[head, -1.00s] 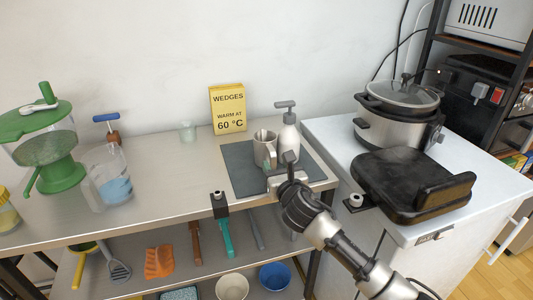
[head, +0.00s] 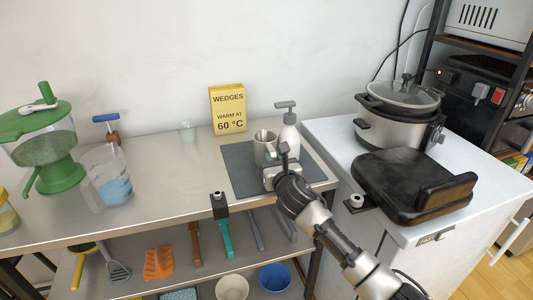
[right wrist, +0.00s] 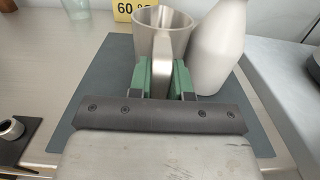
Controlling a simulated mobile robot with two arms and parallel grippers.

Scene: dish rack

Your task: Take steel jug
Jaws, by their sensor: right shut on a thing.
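The steel jug (head: 264,148) stands on a dark grey mat (head: 240,173) on the steel table, just left of a soap dispenser. It also shows in the right wrist view (right wrist: 163,28), upright, with its handle toward my gripper. My right gripper (head: 284,165) is at the jug's near side. In the right wrist view its green fingers (right wrist: 160,78) are closed on either side of the jug's handle. The jug's base is hidden by the gripper. My left gripper is not in view.
The pale soap dispenser (head: 289,132) stands close to the jug's right side. A yellow card (head: 228,108) stands behind. A black grill (head: 410,185) and a cooker (head: 398,115) are on the white counter at right.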

